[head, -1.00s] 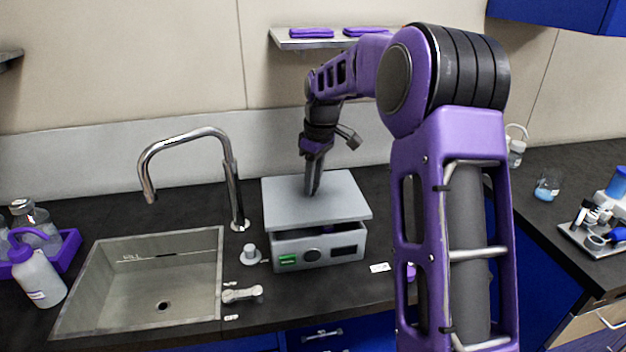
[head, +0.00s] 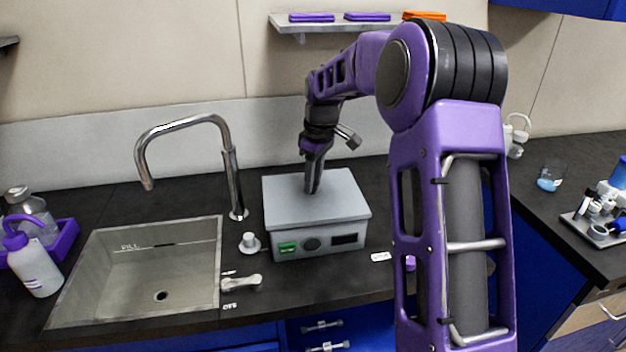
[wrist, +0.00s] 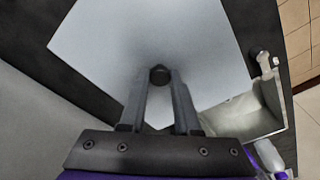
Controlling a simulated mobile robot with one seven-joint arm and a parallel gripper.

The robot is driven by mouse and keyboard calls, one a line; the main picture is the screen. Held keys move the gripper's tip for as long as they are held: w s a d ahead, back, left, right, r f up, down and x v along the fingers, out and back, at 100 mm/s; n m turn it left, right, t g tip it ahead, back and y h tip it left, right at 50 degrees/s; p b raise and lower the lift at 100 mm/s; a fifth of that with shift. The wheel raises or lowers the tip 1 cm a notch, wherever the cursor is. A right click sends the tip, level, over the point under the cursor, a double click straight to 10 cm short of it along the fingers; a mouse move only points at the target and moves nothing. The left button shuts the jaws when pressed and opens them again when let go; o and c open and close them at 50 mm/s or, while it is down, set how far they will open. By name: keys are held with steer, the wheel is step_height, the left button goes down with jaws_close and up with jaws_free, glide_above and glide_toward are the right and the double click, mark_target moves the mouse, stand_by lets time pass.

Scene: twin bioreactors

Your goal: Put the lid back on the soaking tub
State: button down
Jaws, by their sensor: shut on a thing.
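My gripper (head: 312,190) points down at the middle of the lid. In the wrist view its two fingers (wrist: 160,80) are closed around the small dark knob (wrist: 160,74) of the lid (wrist: 110,45). The tub's inside is hidden.
The sink (head: 140,265) and its tall faucet (head: 233,180) are left of the tub. A small round fitting (head: 249,243) and a lever (head: 241,282) lie between them. A wall shelf (head: 345,27) hangs above. A purple tray with bottles (head: 60,240) is far left.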

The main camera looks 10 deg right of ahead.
steer(key=shift+r+p, duration=0.1)
steer(key=shift+p, duration=0.55)
stand_by(0.8)
steer(key=shift+f+n+p, duration=0.3)
steer(key=shift+f+p, duration=0.4)
steer(key=shift+p, duration=0.15)
stand_by(4.3)
steer(key=shift+c, duration=0.3)
jaws_free()
stand_by(0.4)
